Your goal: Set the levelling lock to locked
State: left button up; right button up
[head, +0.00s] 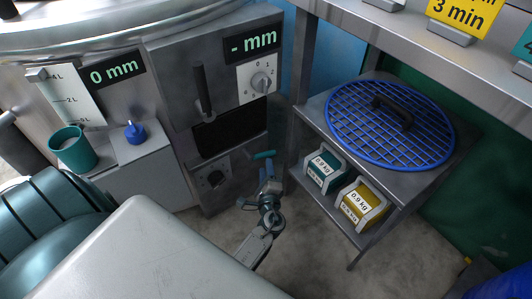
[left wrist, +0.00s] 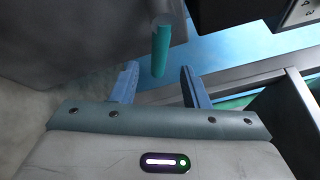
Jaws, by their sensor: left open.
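A short teal handle (head: 264,155) sticks out from the right side of the grey machine cabinet, low down; it may be the levelling lock, but no label on it is readable. In the left wrist view the teal handle (left wrist: 160,50) hangs from a grey mount, its lower end in line with the gap between my fingertips. My left gripper (head: 267,174) is open and empty just below the handle in the head view; the left wrist view shows its two blue fingers (left wrist: 159,72) spread apart. I cannot tell whether they touch the handle. My right gripper is not in view.
To the right, a metal rack (head: 312,108) holds a blue grid (head: 350,115) and two weight boxes. A teal cup (head: 72,150) stands left.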

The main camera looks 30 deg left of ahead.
aim_at(264, 154)
pick_arm(q)
jog(key=x, duration=0.7)
jog(key=shift+w+b, duration=0.1)
jog(key=shift+b, duration=0.25)
grip_shut()
